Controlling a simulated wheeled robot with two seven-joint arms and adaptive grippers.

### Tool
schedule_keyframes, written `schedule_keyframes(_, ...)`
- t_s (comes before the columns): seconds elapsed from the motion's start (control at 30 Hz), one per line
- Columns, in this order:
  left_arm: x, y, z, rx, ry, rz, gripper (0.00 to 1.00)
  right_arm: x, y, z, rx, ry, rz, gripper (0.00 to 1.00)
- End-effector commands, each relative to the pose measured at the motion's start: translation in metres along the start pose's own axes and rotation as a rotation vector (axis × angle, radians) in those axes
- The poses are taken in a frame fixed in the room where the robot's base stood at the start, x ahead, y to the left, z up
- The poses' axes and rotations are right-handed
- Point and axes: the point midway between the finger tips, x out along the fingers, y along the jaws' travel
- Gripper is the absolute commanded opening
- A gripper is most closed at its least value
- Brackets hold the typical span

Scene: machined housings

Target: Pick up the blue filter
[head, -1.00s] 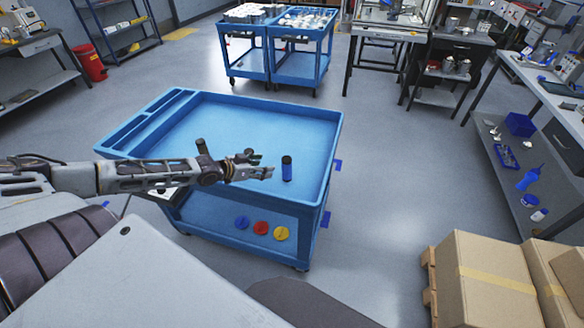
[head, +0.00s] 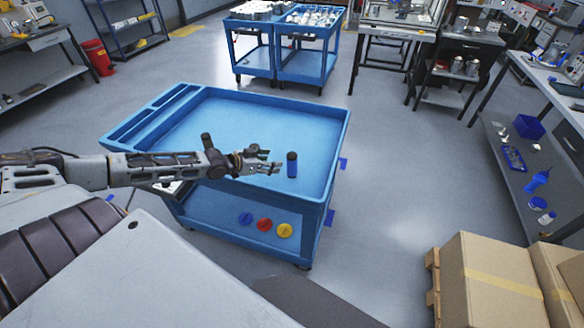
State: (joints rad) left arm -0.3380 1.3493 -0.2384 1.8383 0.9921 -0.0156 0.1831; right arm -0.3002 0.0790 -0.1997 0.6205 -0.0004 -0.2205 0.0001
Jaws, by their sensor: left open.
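The blue filter (head: 292,166) stands upright on the top tray of the blue cart (head: 330,140), towards its near right part. It is a small blue cylinder with a black top. My left gripper (head: 276,161) reaches in from the left over the tray. It is open and empty, and its fingertips point at the filter from just left of it. A small gap seems to lie between the fingertips and the filter. My right gripper is out of view.
The rest of the tray is bare. Blue, red and yellow discs (head: 264,224) lie on the cart's lower shelf. Cardboard boxes (head: 495,285) stand at the lower right. Two loaded blue carts (head: 280,62) stand behind, with clear floor between.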

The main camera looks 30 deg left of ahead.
Motion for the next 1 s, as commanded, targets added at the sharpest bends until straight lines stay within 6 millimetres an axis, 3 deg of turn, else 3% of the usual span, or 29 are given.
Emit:
schedule_keyframes(0.7, 0.024, -0.001, 0.000, 0.000, 0.001, -0.001, 0.63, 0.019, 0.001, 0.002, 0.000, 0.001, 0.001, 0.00)
schedule_keyframes(1.0, 0.034, -0.001, 0.000, 0.000, 0.002, -0.002, 0.63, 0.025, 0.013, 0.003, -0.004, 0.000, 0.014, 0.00)
